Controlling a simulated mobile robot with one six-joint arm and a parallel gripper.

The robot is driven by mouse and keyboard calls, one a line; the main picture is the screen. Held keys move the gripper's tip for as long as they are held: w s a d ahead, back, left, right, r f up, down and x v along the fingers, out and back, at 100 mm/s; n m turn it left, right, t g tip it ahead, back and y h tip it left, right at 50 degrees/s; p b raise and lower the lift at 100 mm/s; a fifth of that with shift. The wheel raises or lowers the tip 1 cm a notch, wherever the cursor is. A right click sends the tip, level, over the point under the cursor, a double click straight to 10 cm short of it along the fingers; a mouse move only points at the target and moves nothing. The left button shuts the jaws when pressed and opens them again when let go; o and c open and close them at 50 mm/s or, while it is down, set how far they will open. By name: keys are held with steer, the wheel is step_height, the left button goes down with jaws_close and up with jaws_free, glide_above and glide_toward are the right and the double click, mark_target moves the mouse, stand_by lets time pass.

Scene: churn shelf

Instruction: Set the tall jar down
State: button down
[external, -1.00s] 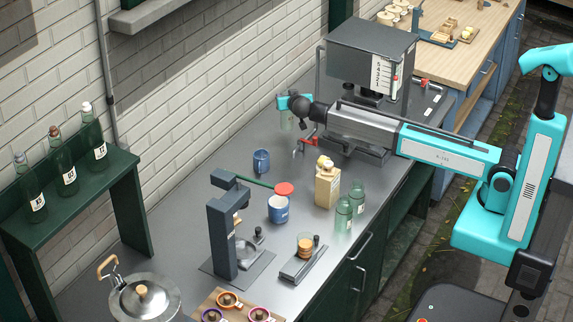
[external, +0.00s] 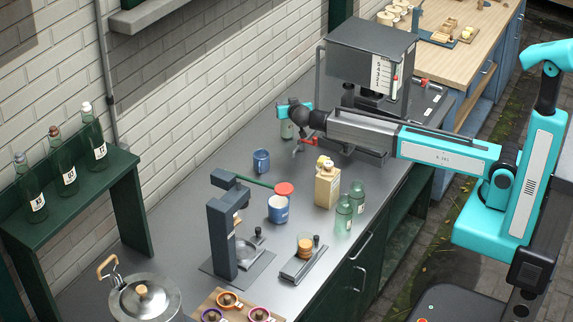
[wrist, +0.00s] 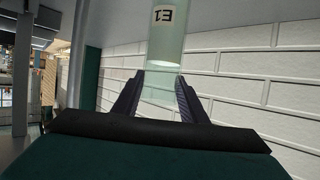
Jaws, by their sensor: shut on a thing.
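The tall jar (wrist: 168,45) is clear greenish glass with a white label, seen upside down in the wrist view. My gripper (wrist: 162,92) is shut on it, with one dark finger on each side. In the external view the jar (external: 286,131) hangs upright below my gripper (external: 294,112), at the back of the grey counter (external: 225,160) near the brick wall. I cannot tell whether its base touches the counter.
A dark grey machine (external: 370,52) stands to the right of the jar. A blue mug (external: 261,161), a blue canister (external: 278,209), a cream bottle (external: 327,188) and green jars (external: 343,214) stand nearer. Counter between mug and jar is clear.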

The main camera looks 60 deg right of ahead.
steer(key=shift+f, duration=0.1)
steer(key=c, duration=1.1)
jaws_free()
steer(key=shift+r, duration=0.2)
steer(key=shift+b+v, duration=2)
steer(key=shift+v, duration=4)
